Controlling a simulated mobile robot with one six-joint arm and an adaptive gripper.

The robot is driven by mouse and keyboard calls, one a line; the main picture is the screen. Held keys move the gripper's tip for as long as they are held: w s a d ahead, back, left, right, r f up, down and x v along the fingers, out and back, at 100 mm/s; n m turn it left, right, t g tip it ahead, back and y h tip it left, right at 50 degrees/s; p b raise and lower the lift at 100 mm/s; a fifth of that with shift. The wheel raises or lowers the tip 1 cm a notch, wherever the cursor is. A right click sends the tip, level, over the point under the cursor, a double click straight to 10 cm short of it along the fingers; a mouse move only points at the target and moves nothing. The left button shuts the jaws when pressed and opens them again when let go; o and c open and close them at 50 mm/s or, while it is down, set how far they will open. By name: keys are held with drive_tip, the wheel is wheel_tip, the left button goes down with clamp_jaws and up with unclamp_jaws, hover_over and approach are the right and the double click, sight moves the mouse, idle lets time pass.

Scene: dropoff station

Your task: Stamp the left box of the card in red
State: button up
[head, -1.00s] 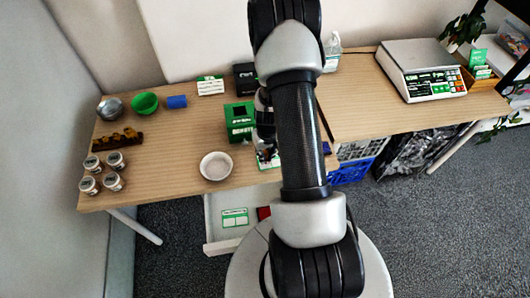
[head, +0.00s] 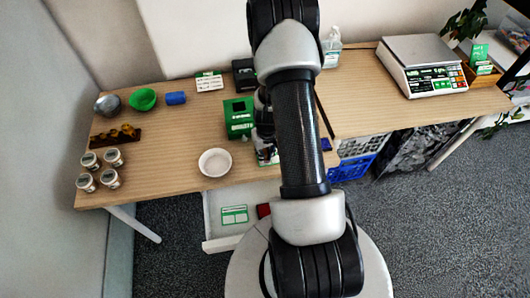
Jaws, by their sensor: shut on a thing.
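My gripper (head: 265,150) is low over the front of the table, beside the green box, and partly hidden behind my arm. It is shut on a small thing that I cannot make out. A white and green card (head: 273,160) shows in part close to the gripper; its boxes are hidden. Another white card with green-edged boxes (head: 235,215) lies in the open drawer below the table. A red item (head: 263,211) is beside it, partly covered by my arm. A dark blue item (head: 326,145) shows right of my arm on the table.
A green box (head: 239,118) and a white bowl (head: 215,162) stand left of the gripper. A scale (head: 421,66) stands right. The table's front middle-left is clear.

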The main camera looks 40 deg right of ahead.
drive_tip(key=shift+s+f+b, duration=0.1)
drive_tip(key=shift+f+b, duration=0.55)
drive_tip(key=shift+b, duration=0.05)
idle(1.6)
drive_tip(key=shift+r, duration=0.15)
drive_tip(key=shift+r+p, duration=2.6)
drive_tip(key=shift+r, duration=0.8)
